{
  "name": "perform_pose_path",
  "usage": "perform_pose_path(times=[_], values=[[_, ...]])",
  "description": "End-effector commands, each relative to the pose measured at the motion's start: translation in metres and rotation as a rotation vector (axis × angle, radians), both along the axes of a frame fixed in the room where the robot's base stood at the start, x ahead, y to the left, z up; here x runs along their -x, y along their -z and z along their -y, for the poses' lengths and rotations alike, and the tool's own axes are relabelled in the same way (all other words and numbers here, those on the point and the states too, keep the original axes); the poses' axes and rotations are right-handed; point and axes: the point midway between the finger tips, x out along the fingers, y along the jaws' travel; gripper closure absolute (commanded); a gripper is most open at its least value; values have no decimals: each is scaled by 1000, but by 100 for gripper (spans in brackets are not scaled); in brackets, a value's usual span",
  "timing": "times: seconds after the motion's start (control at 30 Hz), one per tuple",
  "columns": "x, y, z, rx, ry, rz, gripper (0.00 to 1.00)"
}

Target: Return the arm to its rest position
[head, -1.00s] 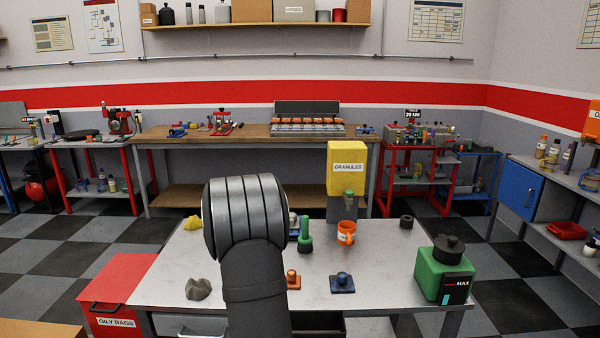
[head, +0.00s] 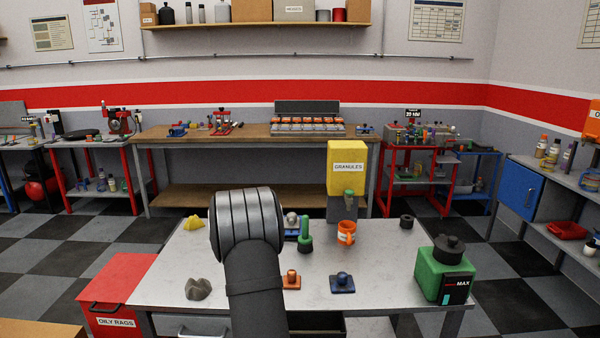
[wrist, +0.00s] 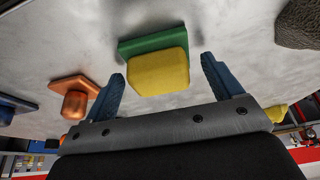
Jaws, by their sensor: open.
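My gripper is hidden behind my own arm in the head view. In the wrist view my gripper (wrist: 162,88) has its two blue fingers spread wide, with nothing held between them. A yellow block on a green base (wrist: 158,70) shows between the fingertips, on the pale tabletop. I see gaps between the block and both fingers. My arm stands up in the middle of the head view, in front of the table (head: 390,265).
On the table are an orange knobbed piece (head: 291,280), a blue one (head: 342,283), an orange mug (head: 346,233), a grey lump (head: 198,289), a yellow granules dispenser (head: 347,168) and a green machine (head: 443,272). A red oily-rags bin (head: 115,290) stands left.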

Motion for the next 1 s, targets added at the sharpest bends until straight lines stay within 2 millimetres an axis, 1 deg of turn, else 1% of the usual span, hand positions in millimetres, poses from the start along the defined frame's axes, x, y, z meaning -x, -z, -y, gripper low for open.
perform_pose_path(times=[0.03, 0.17, 0.2, 0.3, 0.8, 0.83, 0.87, 0.9, 1.0], values=[[-3, -21, -1, -4, 0, 16, 16], [-2, -46, -1, -3, -1, 12, 16], [1, -50, 8, -3, 2, 11, 16], [6, -60, 26, -4, 4, 10, 16], [33, -111, 108, -3, 3, 10, 16], [35, -114, 113, -4, 4, 10, 16], [39, -113, 116, -2, 14, 7, 16], [45, -107, 120, -1, 43, 4, 16], [59, -100, 131, 0, 109, 5, 16]])
